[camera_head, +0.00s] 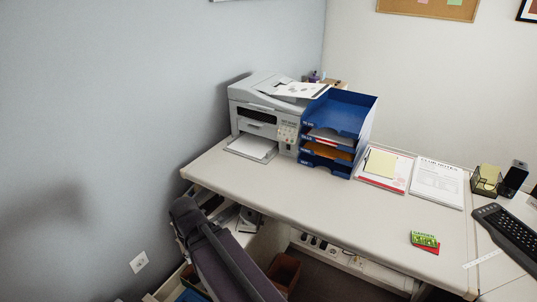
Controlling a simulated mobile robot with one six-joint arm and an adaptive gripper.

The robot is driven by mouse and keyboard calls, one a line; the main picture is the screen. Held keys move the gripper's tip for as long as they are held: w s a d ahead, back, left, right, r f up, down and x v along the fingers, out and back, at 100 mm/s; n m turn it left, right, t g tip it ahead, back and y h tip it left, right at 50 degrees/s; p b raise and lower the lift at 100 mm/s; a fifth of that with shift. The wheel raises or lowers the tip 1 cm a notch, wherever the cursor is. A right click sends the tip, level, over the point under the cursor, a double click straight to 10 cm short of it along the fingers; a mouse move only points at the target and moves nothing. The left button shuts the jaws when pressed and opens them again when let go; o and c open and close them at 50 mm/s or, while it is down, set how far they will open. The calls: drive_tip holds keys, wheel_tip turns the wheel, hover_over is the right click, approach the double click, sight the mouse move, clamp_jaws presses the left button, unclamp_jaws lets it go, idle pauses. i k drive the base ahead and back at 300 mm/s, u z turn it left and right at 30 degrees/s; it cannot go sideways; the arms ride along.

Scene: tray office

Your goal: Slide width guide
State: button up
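A light grey printer (245,105) stands at the back left of the desk, close to the wall. White paper (255,147) lies in its low front tray. More sheets (298,90) lie on its top, on the right side. The width guide is too small to tell apart at either place. The control panel (287,133) is at the printer's front right. My gripper is not in view.
A blue letter tray stack (345,110) stands right beside the printer. A dark chair (215,250) is below the desk's front left edge. Pads (436,183), a green-red packet (425,240) and a keyboard (510,235) lie rightward. The desk's front middle (320,200) is clear.

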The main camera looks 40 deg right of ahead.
sight(268, 153)
drive_tip(key=k, duration=0.55)
drive_tip(key=z, duration=0.2)
drive_tip(key=i, duration=0.6)
drive_tip(key=z, duration=0.55)
drive_tip(key=i, duration=0.55)
drive_tip(key=z, duration=0.3)
